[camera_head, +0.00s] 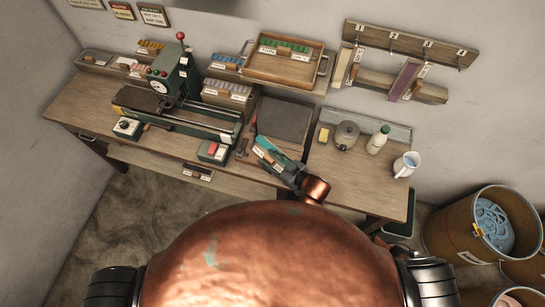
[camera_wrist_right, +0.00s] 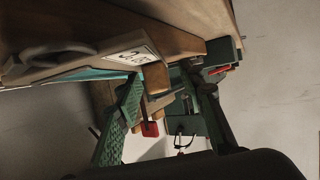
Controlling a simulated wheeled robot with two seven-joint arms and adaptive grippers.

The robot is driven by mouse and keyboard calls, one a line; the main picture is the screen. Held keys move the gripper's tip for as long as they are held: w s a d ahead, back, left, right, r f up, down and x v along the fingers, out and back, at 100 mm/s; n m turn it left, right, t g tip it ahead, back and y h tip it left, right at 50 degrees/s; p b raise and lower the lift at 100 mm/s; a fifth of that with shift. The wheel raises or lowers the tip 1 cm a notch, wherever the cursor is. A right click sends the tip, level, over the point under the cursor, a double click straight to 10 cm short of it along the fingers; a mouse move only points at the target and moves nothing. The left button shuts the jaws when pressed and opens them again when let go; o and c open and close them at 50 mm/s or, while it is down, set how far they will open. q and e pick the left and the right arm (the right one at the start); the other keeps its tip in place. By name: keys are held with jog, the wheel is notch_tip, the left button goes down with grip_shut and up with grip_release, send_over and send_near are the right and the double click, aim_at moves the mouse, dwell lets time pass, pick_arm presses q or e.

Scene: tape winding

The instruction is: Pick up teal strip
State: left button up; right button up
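My right gripper (camera_head: 270,150) has green-teal fingers and reaches over the bench in front of the dark mat. In the right wrist view its two green fingers (camera_wrist_right: 165,115) stand apart, and I see nothing clearly held between them. A teal strip-like band (camera_wrist_right: 90,74) shows there beside a wooden edge with a white label, left of the fingers. It is partly hidden, and I cannot tell whether a finger touches it. In the head view, green-teal pieces (camera_head: 285,46) lie at the back of the wooden tray (camera_head: 262,72). My left gripper is out of view.
A green bench machine (camera_head: 175,75) with a long bed stands on the workbench (camera_head: 80,118). A red-button box (camera_head: 213,151) is left of my gripper. A white bottle (camera_head: 378,139) and jug (camera_head: 406,165) stand at right. Numbered hooks (camera_head: 411,45) hang on the wall.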

jog(key=shift+c, duration=0.2)
grip_shut()
jog(key=shift+d+r, duration=0.1)
dwell(0.4)
